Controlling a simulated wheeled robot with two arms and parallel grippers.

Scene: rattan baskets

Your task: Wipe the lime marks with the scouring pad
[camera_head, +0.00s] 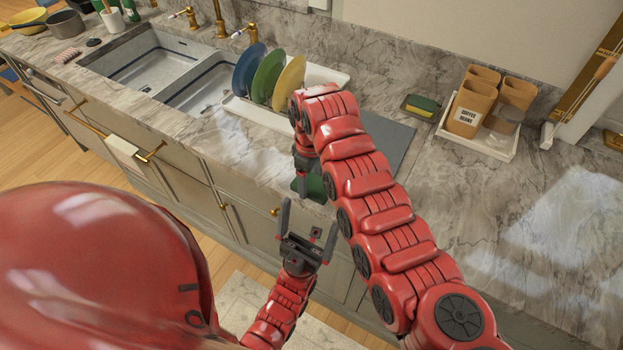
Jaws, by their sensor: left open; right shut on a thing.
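A dark green pad (314,188), which I take as the scouring pad, shows at the counter's front edge, below my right gripper (306,174). The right gripper is shut on it; my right arm hides most of the jaws. I cannot tell whether the pad touches the counter. My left gripper (308,236) is open and empty, its fingers pointing up in front of the cabinets. Pale whitish patches (238,138) lie on the marble counter (170,122) in front of the sink and dish rack; I cannot tell lime marks from reflections there.
Blue, green and yellow plates (268,76) stand in a white rack (250,112) behind the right gripper. A double sink (150,66) is at left. A grey mat (397,140), a sponge on a dish (422,105) and a tray of canisters (500,146) are at right.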

